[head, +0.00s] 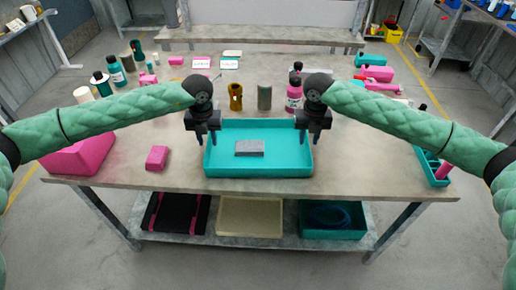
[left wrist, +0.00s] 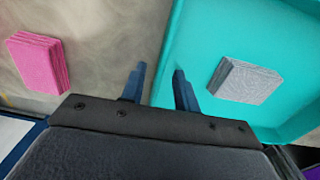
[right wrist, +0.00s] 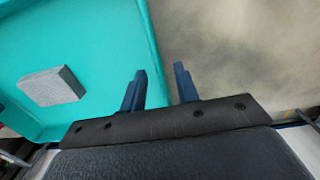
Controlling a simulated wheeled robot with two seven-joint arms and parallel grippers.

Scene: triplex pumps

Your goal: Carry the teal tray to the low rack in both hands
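The teal tray (head: 258,170) lies flat at the front edge of the workbench with a grey block (head: 250,147) inside it. My left gripper (head: 203,141) is at the tray's left wall. In the left wrist view its two fingers (left wrist: 158,88) are apart, with the wall's rim between them. My right gripper (head: 314,141) is at the tray's right wall. In the right wrist view its fingers (right wrist: 159,88) are also apart, with the rim between them. I cannot tell for sure which structure is the low rack; a low bench (head: 258,40) stands beyond the workbench.
A pink block (head: 157,157) and a larger pink item (head: 80,154) lie left of the tray. Several bottles and cylinders stand behind it, including a pink bottle (head: 294,96). A teal caddy (head: 428,162) is at the right. The lower shelf (head: 285,240) holds several trays.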

